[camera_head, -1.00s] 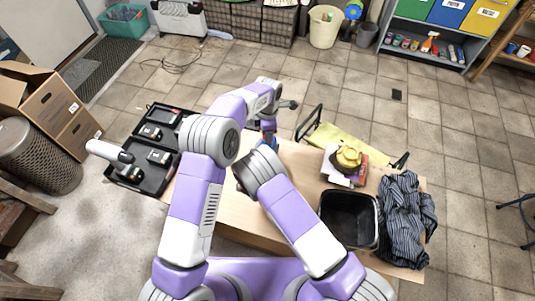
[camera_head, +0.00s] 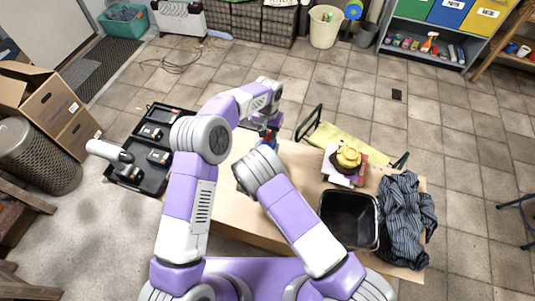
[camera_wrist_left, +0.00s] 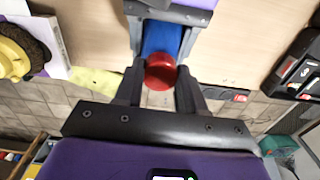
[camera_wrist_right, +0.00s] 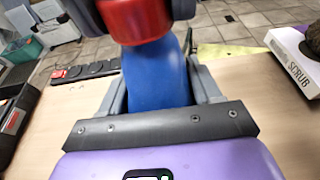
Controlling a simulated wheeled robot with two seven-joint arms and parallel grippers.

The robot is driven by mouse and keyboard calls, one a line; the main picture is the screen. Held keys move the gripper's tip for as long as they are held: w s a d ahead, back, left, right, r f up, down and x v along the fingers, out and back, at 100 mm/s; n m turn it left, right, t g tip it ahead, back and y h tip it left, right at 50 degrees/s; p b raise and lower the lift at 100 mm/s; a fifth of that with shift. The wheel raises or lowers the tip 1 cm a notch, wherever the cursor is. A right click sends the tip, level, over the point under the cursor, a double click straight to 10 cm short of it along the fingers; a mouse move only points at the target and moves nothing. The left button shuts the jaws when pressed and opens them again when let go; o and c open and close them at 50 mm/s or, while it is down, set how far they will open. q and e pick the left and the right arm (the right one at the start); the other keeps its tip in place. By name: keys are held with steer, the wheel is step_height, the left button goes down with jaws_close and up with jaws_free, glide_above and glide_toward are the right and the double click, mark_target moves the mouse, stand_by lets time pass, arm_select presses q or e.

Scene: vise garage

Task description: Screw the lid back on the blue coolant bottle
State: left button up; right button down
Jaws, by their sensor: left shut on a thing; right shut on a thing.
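The blue coolant bottle (camera_wrist_right: 158,78) stands upright over the table, with my right gripper (camera_wrist_right: 160,95) shut around its body. The red lid (camera_wrist_right: 135,18) is at the bottle's top, between the fingers of my left gripper (camera_wrist_left: 160,85), which is shut on it. In the left wrist view the lid (camera_wrist_left: 160,72) lines up with the bottle (camera_wrist_left: 162,38). Lid and bottle appear to touch; I cannot tell how far the thread is engaged. In the head view the bottle (camera_head: 267,145) is partly hidden by my right arm, and the right gripper is hidden.
A black bin (camera_head: 349,220), a striped cloth (camera_head: 405,215) and a yellow object on boxes (camera_head: 347,158) occupy the table's right side. A black tool case (camera_head: 150,180) lies at the left. Bare tabletop (camera_head: 235,205) shows around the bottle.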

arm_select(q)
steer(key=m, duration=1.6)
steer(key=shift+f, duration=0.1)
steer(key=m, duration=0.5)
steer(key=shift+m, duration=0.4)
steer(key=o, duration=1.2)
steer(key=shift+c, duration=0.2)
steer(key=shift+r, duration=2.3)
